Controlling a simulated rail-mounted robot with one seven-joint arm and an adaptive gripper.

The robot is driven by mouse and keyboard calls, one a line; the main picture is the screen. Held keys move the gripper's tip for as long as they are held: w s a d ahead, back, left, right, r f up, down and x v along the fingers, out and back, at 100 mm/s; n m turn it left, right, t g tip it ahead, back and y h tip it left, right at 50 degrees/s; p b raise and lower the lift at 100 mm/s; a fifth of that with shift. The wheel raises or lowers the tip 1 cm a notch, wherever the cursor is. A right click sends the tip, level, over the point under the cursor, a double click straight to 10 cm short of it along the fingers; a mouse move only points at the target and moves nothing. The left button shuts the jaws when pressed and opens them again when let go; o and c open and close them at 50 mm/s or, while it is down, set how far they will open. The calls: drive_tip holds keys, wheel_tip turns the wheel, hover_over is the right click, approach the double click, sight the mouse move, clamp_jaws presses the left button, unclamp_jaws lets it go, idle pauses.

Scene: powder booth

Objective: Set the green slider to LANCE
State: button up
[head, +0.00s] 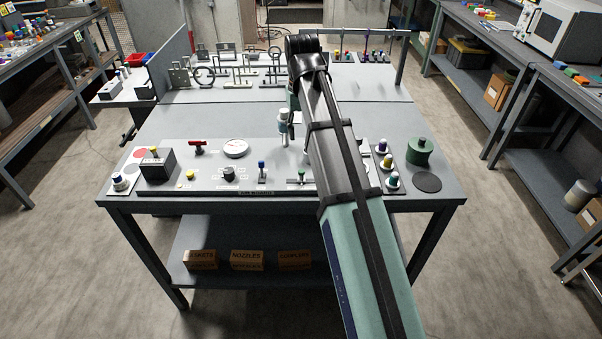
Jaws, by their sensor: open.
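The green slider (301,177) sits on the front panel of the table, right of the blue-topped lever (262,171). It is just left of my arm, and part of its track is hidden behind the arm. The lettering around it is too small to read, so I cannot tell its setting. My gripper (287,143) hangs above the tabletop behind the panel, farther back than the slider and apart from it. It is open and mostly hidden by my arm; I see nothing held.
The panel (215,184) also carries a red handle (197,146), a round gauge (235,148) and a black knob (228,173). Coloured bottles (385,162) and a green canister (419,151) stand at right. Metal parts on racks (205,74) line the back. The middle tabletop is clear.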

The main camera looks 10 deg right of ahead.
sight(302, 171)
wheel_tip(302, 171, down, 16)
drive_tip(key=p, duration=0.3)
idle(0.3)
clamp_jaws()
